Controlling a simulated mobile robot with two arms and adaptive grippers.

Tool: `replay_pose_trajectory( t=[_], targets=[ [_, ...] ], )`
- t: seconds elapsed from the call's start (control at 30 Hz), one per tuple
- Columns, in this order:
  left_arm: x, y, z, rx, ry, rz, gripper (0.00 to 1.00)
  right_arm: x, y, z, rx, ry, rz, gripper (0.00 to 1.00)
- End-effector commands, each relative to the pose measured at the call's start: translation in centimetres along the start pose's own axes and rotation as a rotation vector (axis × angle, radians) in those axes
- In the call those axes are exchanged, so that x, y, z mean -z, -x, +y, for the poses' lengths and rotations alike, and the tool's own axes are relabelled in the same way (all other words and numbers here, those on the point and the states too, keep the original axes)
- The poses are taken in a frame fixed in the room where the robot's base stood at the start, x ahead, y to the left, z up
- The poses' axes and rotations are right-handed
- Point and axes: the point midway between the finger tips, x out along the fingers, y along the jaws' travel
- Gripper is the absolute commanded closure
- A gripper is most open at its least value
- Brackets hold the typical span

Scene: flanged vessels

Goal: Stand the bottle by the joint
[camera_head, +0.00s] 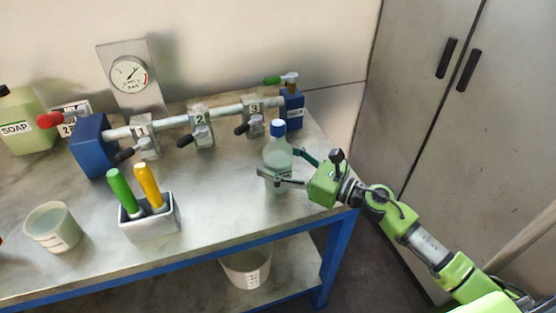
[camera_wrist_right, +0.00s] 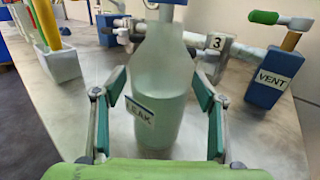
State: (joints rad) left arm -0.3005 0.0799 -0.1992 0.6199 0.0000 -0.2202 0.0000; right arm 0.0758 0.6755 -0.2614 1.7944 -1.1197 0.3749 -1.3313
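The bottle (camera_head: 277,155) is pale green and clear, with a blue cap, and stands upright on the bench to the front right of joint 3 (camera_head: 254,118). In the right wrist view the bottle (camera_wrist_right: 158,100) has a label reading LEAK. My right gripper (camera_head: 281,163) is open, its fingers on either side of the bottle. In the wrist view gaps show between both fingers (camera_wrist_right: 160,92) and the bottle. Joint 1 (camera_head: 145,140) and joint 2 (camera_head: 201,125) sit along the same pipe, each with a dark-handled lever. My left gripper is not in view.
A blue VENT block (camera_head: 292,107) ends the pipe; a larger blue block (camera_head: 92,145) is at its left. A grey holder (camera_head: 150,222) with green and yellow handles, a beaker (camera_head: 53,228) and a SOAP jug (camera_head: 25,122) stand leftward. Bare bench lies in front of the bottle.

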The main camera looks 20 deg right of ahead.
Motion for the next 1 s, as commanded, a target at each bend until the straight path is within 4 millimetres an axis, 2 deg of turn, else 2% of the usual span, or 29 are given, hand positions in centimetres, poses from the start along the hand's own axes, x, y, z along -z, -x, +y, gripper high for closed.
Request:
replay_pose_trajectory(
  t=[0.33,0.47,0.7,1.0],
  targets=[
    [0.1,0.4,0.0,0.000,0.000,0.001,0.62,-0.4,0.1,0.0,0.000,0.000,0.001,0.36],
    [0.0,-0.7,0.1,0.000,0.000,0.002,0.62,0.2,2.1,0.0,0.000,0.001,0.004,0.36],
    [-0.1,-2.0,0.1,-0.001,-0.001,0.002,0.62,0.1,5.7,0.0,0.000,-0.001,0.003,0.36],
    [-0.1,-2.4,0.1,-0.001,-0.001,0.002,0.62,-0.3,7.5,0.0,0.000,0.000,0.000,0.36]
  ],
)
